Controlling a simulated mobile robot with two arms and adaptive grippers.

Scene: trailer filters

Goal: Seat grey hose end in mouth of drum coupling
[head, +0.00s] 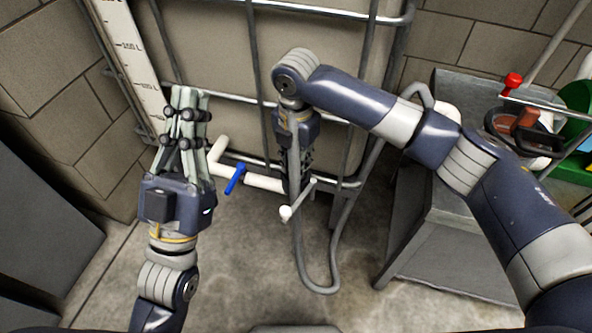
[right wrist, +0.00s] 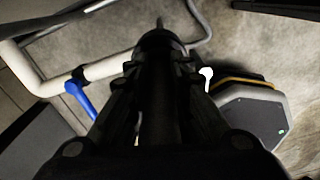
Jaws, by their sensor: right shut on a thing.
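The grey hose (head: 319,287) hangs in a loop near the floor. One side comes up under my right gripper (head: 293,187); the other rises to the right. My right gripper points down, shut on what appears to be the grey hose end, which its dark fingers mostly hide. In the right wrist view the hose (right wrist: 201,30) runs beyond the fingertips. The white pipe (head: 262,182) ends beside my right fingertips. The coupling mouth is hidden or too dark to make out. My left gripper (head: 188,97) points up, left of the pipe; its finger opening is unclear.
A blue valve handle (head: 236,179) sticks out from the pipe. A white-tipped lever (head: 287,212) lies close to my right fingertips. A caged beige tank (head: 315,30) stands behind. A grey cabinet (head: 455,245) stands at the right.

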